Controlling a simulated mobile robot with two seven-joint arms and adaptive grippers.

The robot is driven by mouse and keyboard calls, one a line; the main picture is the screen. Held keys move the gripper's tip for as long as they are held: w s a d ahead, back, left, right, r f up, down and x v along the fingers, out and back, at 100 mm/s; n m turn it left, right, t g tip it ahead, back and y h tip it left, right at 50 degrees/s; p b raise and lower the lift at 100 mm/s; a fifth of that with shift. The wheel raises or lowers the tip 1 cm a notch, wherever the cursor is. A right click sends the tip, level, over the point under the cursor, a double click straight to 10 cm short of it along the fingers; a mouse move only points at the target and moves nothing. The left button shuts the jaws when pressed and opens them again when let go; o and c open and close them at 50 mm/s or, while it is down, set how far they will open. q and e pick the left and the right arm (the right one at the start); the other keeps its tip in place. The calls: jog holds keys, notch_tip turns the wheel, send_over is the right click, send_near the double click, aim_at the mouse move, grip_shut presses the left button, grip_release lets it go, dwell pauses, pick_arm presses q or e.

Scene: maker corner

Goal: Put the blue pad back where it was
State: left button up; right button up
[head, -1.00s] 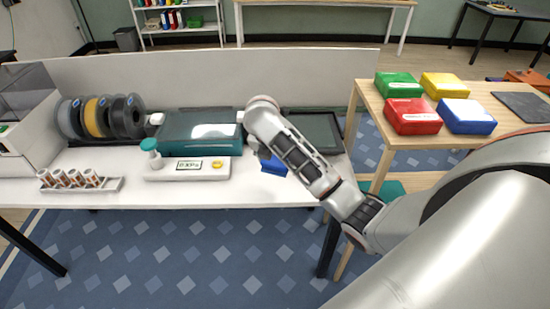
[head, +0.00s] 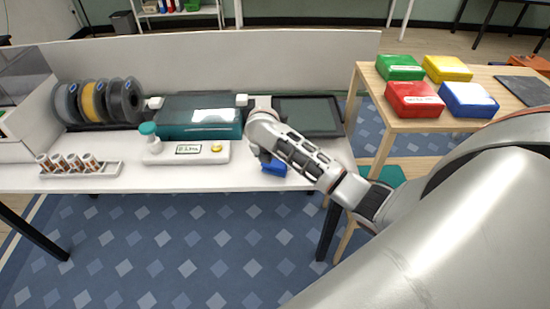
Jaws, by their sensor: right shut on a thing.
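The blue pad (head: 273,168) shows as a small blue piece just under my right gripper (head: 267,157), near the front edge of the white desk (head: 215,181). My right gripper is shut on the pad; its fingers are largely hidden behind its own wrist, which comes in from the right. I cannot tell whether the pad touches the desk top or hangs just above it. My left gripper is not in view.
A teal case (head: 180,130), a white scale (head: 190,152), a dark tray (head: 308,117), spools (head: 125,100) and a rack of rolls (head: 85,171) stand on the desk. The wooden table (head: 395,124) at right holds green, yellow, red and blue boxes (head: 467,98).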

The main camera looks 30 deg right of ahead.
jog(key=shift+f, duration=0.3)
jog(key=o, duration=1.6)
jog(key=shift+o, duration=0.2)
jog(key=shift+r+p, duration=0.3)
jog(key=shift+r, duration=4.75)
